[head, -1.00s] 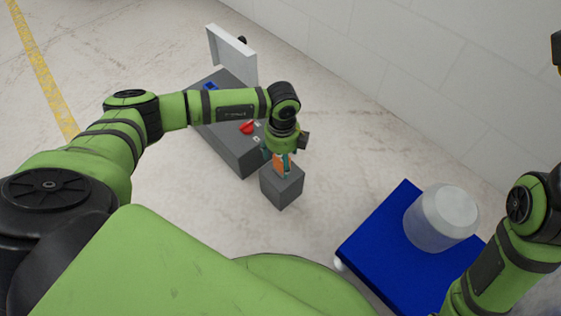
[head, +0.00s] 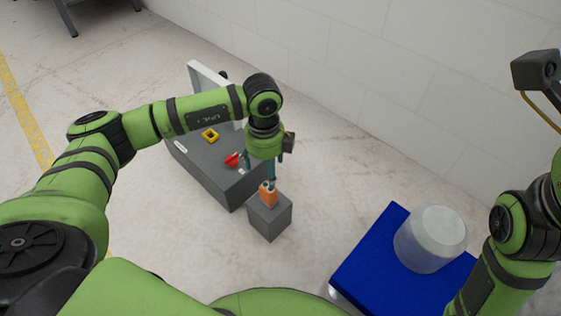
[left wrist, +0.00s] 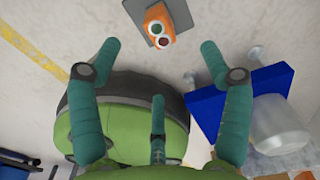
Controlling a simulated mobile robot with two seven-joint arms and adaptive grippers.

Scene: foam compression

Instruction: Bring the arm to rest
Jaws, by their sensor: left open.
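An orange block (head: 268,195) stands on a small grey pedestal (head: 271,220) in the head view. It also shows in the left wrist view (left wrist: 173,20), with a green and a red button on its face. My left gripper (head: 273,178) hangs straight down just above the block, its teal fingers pointing at it. In the left wrist view the fingers are spread apart with nothing between them, and the block is beyond their tips. My right arm enters at the right edge of the head view; its gripper is not visible.
A grey bench (head: 222,180) with a red part (head: 232,160), a yellow square part (head: 210,136) and a white upright panel stands behind my left forearm. A blue table (head: 375,258) with a translucent container (head: 430,240) stands at right. Open floor lies between pedestal and blue table.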

